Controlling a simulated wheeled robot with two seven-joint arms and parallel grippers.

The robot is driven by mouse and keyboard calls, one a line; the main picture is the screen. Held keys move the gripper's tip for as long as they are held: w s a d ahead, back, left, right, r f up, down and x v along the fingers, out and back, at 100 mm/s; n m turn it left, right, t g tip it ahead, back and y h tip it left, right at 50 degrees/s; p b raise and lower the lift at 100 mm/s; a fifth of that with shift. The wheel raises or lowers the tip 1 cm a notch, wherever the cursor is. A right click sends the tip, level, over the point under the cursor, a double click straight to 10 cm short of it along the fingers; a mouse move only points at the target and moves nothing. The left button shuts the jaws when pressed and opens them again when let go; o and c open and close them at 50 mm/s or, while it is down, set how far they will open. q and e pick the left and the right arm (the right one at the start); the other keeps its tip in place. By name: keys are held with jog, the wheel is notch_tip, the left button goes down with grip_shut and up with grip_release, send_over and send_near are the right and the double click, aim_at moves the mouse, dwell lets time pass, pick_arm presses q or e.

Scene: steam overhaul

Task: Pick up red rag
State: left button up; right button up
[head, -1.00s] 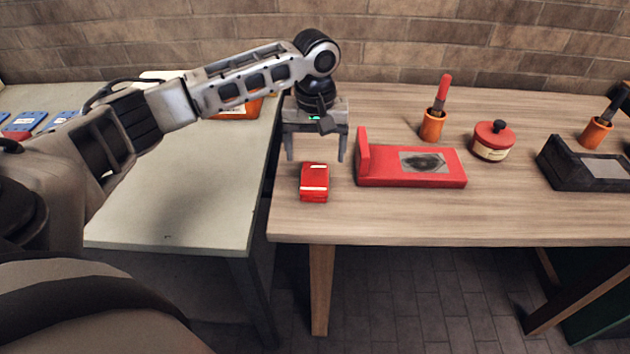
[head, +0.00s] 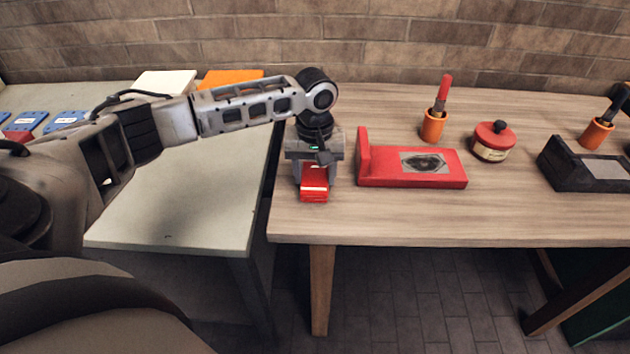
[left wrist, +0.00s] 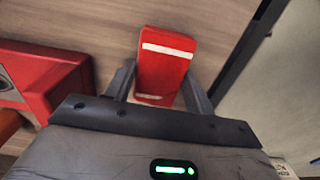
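The red rag (head: 314,193) is a small folded red block with white stripes, lying near the front left corner of the wooden table. My left gripper (head: 315,183) is down over it, with a finger on each side. The left wrist view shows the rag (left wrist: 165,62) between the two fingers (left wrist: 160,82), which appear to press against its sides. The rag seems to still rest on the table top. The gripper covers its rear part in the head view. My right gripper is not in view.
A red tray-like block (head: 400,178) with a dark patch stands just right of the gripper. Beyond are an orange cup (head: 433,126) with a red-handled tool, a red-lidded jar (head: 493,143) and a black box (head: 580,165). A pale table (head: 180,215) adjoins on the left.

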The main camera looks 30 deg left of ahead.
pick_arm(q)
jog(key=shift+r, duration=0.1)
jog(key=shift+r, duration=0.55)
jog(key=s+d+r, duration=0.9)
jog(key=d+r, duration=0.1)
jog(key=r, duration=0.1)
jog(key=shift+s+r+p, duration=0.35)
jog(key=shift+r+p, duration=0.05)
jog(key=shift+p, duration=0.05)
